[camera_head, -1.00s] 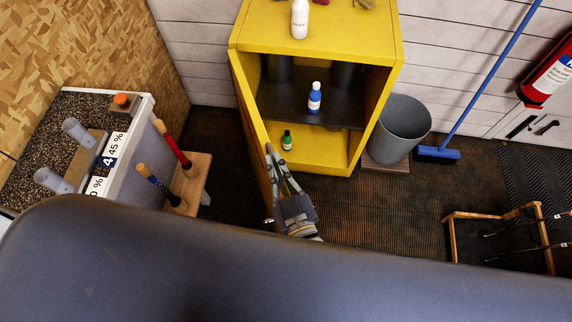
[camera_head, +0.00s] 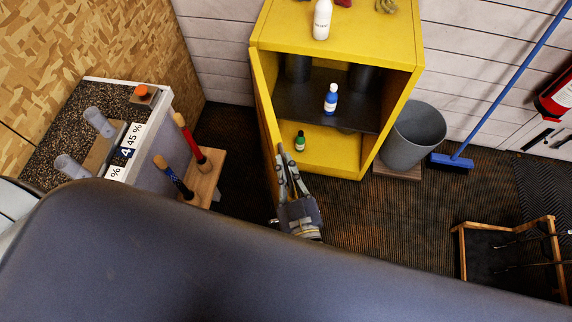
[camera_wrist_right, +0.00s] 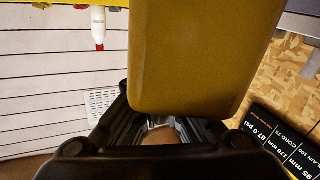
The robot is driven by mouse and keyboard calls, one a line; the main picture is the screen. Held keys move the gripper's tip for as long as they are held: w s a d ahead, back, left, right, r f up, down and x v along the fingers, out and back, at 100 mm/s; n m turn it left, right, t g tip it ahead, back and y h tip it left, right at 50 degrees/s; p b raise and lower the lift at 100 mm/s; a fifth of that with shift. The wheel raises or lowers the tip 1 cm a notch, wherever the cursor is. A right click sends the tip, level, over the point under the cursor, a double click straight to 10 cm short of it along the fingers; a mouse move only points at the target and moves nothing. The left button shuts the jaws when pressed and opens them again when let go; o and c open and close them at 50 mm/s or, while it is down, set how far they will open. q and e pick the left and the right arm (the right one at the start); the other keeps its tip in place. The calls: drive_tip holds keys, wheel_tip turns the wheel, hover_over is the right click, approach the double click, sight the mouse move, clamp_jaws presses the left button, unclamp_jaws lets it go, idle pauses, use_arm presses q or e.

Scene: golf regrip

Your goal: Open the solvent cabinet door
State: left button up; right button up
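The yellow solvent cabinet (camera_head: 338,32) stands against the back wall with its front uncovered. Its yellow door (camera_head: 264,115) is swung out along the left side and is seen nearly edge-on in the head view. The door also fills the upper middle of the right wrist view (camera_wrist_right: 200,55). My right gripper (camera_head: 288,160) is at the door's free side, in front of the cabinet opening. Its fingers are apart in both views, and the door partly hides them in the wrist view. I cannot tell whether they touch it. My left gripper is not in view.
A blue bottle (camera_head: 330,100) stands on the inner shelf and a small green bottle (camera_head: 300,141) on the cabinet floor. A white bottle (camera_head: 322,20) stands on top. A grey bin (camera_head: 415,135) is right of the cabinet; a wooden stand (camera_head: 207,178) is left of the door.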

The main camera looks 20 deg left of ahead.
drive_tip(key=shift+o, duration=0.4)
drive_tip(key=shift+s+d+f, duration=0.2)
drive_tip(key=shift+s+f, duration=0.4)
drive_tip(key=r+v, duration=0.1)
drive_tip(key=v, duration=0.9)
drive_tip(key=shift+s+d, duration=0.2)
drive_tip(key=shift+s+d+r, duration=0.1)
